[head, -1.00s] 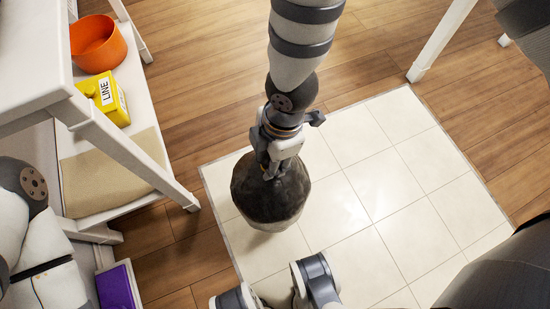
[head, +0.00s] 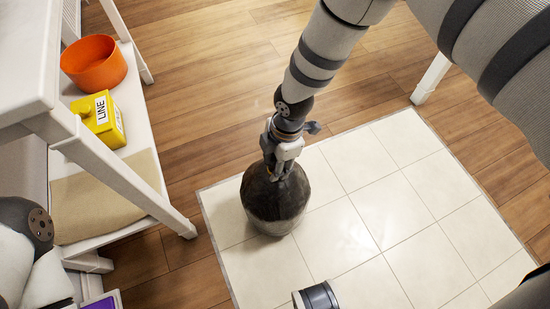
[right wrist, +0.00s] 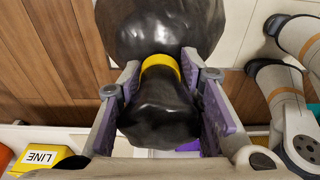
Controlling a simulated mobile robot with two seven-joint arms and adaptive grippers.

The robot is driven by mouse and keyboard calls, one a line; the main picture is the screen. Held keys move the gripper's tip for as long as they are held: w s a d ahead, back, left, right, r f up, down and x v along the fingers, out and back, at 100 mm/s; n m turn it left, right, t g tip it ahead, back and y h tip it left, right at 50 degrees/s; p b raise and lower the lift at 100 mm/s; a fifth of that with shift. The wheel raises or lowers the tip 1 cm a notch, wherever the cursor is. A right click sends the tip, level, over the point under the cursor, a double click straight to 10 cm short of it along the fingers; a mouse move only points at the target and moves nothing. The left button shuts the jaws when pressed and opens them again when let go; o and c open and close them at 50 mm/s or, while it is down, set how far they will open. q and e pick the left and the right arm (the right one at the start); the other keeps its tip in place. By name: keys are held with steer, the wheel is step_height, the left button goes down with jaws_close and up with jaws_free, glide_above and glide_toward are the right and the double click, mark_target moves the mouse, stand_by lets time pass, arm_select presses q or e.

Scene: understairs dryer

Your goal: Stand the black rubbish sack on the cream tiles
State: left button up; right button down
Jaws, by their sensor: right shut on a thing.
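The black rubbish sack (head: 275,207) is over the left part of the cream tiles (head: 345,235) in the head view, its round body low and roughly upright. I cannot tell whether its base touches the tiles. My right gripper (head: 279,170) is above it, shut on its gathered neck. In the right wrist view, the purple-padded fingers (right wrist: 160,108) sit either side of the neck, by a yellow tie (right wrist: 160,66). The sack's body (right wrist: 160,25) fills the top there. My left gripper is out of view.
A white shelf unit at the left holds an orange pot (head: 94,65), a yellow box labelled LINE (head: 102,120) and a beige mat (head: 105,195). A purple-topped box (head: 102,302) is at the lower left. Tiles right of the sack are clear.

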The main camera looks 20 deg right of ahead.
steer(key=shift+w, duration=0.15)
steer(key=c, duration=1.6)
jaws_free()
steer(key=shift+f, duration=0.1)
steer(key=o, duration=0.5)
steer(key=r+p, duration=0.1)
steer(key=r, duration=0.3)
steer(key=d+r+p, duration=0.1)
steer(key=r, duration=0.3)
steer(key=r+p, duration=0.1)
steer(key=r, duration=0.3)
steer(key=shift+d+r, duration=0.1)
steer(key=shift+d, duration=0.3)
